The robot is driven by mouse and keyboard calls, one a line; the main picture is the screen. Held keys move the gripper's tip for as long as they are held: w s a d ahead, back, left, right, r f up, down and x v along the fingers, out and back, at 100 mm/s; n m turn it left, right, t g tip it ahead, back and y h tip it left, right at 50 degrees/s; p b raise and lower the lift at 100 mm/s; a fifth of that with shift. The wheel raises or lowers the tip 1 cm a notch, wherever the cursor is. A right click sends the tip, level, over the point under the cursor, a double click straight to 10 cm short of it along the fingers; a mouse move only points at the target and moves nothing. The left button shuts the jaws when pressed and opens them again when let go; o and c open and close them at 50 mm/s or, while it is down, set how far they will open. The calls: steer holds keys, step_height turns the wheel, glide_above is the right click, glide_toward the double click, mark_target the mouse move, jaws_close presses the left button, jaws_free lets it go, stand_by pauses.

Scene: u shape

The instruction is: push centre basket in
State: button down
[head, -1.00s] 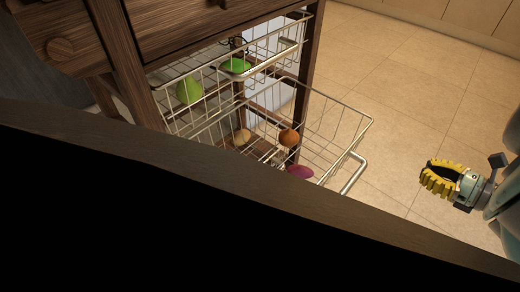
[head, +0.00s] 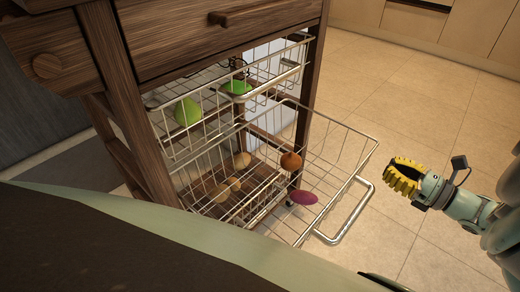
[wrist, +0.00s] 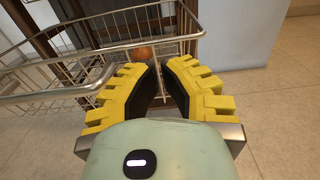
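A wire basket (head: 335,152) with a silver front handle (head: 352,218) is pulled out of a dark wooden cart (head: 215,30), below another wire basket. An orange-brown round vegetable (head: 291,161) and a purple one (head: 304,198) show in or through it. My gripper (head: 391,176), with yellow ribbed fingers, is to the right of the handle, apart from it and empty. In the wrist view its fingertips (wrist: 160,65) come together, with the wire basket (wrist: 60,95) ahead and to the left.
The upper wire basket (head: 300,68) holds green produce (head: 188,112). Slats with pale produce (head: 223,192) lie low in the cart. Tiled floor (head: 400,100) is clear to the right, with cabinets behind. A pale and dark curved surface blocks the lower left head view.

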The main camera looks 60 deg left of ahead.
mark_target(368, 158)
steer(key=x, duration=0.3)
steer(key=shift+s+a+f+b, duration=0.1)
steer(key=shift+a+b, duration=0.05)
steer(key=shift+b, duration=0.15)
steer(key=shift+s+a, duration=0.15)
steer(key=shift+a, duration=0.55)
steer(key=shift+s+a, duration=0.2)
steer(key=shift+a, duration=0.25)
steer(key=b+x, duration=0.4)
steer(key=x, duration=1.7)
steer(key=shift+w, duration=0.15)
